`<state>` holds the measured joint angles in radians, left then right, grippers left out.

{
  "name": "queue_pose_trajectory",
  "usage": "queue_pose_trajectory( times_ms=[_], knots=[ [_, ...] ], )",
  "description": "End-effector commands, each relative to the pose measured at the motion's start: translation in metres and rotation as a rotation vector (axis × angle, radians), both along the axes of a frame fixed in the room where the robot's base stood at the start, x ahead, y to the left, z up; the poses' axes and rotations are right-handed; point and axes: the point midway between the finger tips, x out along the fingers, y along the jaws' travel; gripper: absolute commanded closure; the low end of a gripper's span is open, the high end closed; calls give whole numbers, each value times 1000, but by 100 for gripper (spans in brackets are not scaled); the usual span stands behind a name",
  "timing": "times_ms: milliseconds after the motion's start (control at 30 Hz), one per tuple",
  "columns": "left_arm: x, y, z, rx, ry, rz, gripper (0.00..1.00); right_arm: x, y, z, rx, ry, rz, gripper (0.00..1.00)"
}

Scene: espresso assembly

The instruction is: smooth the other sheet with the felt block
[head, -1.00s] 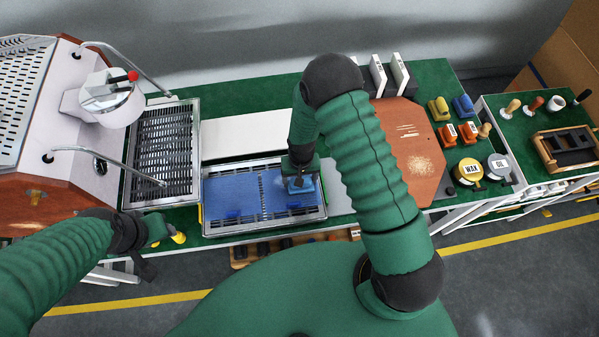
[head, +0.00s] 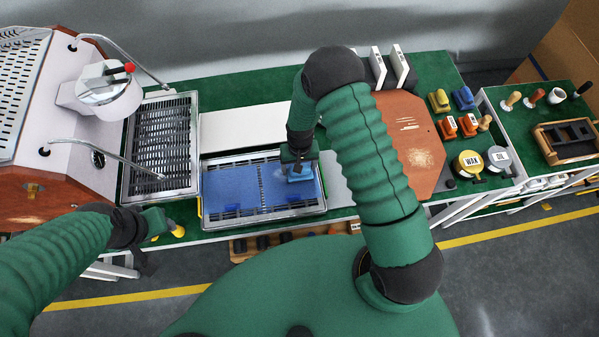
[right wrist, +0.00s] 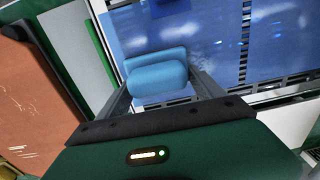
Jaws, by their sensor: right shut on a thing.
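A tray (head: 212,219) with a metal rim holds two blue sheets side by side, a left sheet (head: 232,188) and a right sheet (head: 282,193), with a slotted line between them. My right gripper (head: 298,166) is shut on the light blue felt block (head: 300,174), over the far right part of the right sheet. The block also shows between the fingers in the right wrist view (right wrist: 157,75). Whether it touches the sheet is hard to tell. My left gripper (head: 157,221) is off the tray's front left, beside a yellow item (head: 178,231); its jaws are unclear.
The espresso machine (head: 60,130) and a slatted drip tray (head: 160,145) stand at the left. A white panel (head: 245,130) lies behind the tray. A brown board (head: 410,140), coloured blocks and WAX (head: 468,162) and OIL (head: 498,158) tins are at the right.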

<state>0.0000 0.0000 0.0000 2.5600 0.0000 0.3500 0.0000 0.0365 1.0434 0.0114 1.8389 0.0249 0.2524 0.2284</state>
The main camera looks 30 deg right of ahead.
Motion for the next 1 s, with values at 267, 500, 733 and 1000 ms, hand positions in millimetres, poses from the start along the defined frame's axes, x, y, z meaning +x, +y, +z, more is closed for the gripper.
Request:
queue_pose_trajectory(
  times_ms=[267,500,733,1000],
  knots=[
    [0,0,-2,0,0,0,55,1,0,-1,0,0,1,74],
    [0,0,-4,0,0,0,55,7,-1,-1,0,0,1,74],
    [0,0,4,0,0,0,55,-10,4,1,0,5,2,74],
    [0,0,6,0,0,0,55,-23,8,-2,1,3,1,74]
  ],
)
